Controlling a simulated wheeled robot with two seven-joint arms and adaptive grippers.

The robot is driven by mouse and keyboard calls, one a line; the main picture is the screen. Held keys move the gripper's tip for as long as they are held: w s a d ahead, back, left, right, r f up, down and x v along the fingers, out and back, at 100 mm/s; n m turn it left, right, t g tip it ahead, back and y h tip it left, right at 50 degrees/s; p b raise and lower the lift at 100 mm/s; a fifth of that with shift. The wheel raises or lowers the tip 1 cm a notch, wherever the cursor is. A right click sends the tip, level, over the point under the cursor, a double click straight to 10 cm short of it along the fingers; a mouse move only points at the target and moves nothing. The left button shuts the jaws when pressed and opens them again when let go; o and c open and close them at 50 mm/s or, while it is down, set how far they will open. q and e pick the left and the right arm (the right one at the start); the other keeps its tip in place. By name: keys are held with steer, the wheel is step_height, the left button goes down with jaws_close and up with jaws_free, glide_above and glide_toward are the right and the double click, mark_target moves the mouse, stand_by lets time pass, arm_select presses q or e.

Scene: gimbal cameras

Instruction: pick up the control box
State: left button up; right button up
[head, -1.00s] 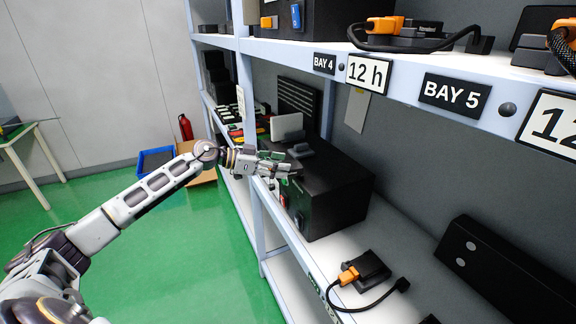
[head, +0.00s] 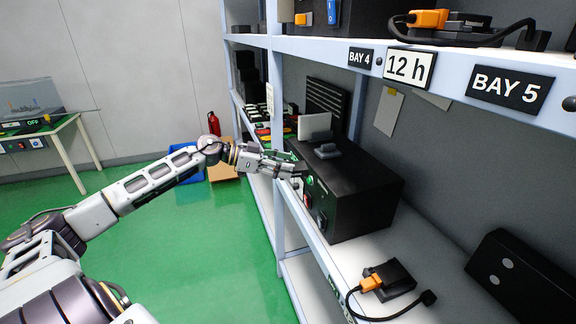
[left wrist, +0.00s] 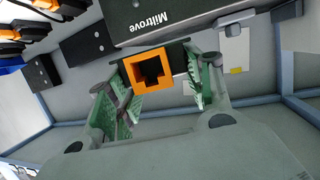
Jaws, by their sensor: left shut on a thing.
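My left gripper (head: 292,167) is at the shelf's front edge, beside the front left of a large black box (head: 365,195) with coloured buttons. In the left wrist view, my left gripper (left wrist: 160,90) has its green-padded fingers on both sides of a small black box with an orange socket (left wrist: 133,75). It is shut on this box. I cannot tell for sure that this is the control box. The small box is too small to make out in the head view. My right gripper is not in view.
The upper shelf edge (head: 430,72) with bay labels runs above the arm. A small black box with an orange plug and cable (head: 388,280) lies on the lower shelf. A shelf post (head: 277,130) stands close to the gripper. The green floor (head: 190,270) is clear.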

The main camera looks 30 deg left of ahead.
arm_select(q)
steer(key=shift+s+a, duration=0.45)
steer(key=shift+a, duration=0.1)
steer(key=shift+p+v, duration=0.8)
steer(key=shift+p, duration=0.25)
steer(key=s+a+p, duration=0.3)
steer(key=s+a, duration=0.1)
steer(key=a, duration=0.1)
steer(key=shift+s+a+f+p, duration=0.2)
steer(key=shift+s+a+p, duration=0.05)
steer(key=shift+s+p, duration=0.15)
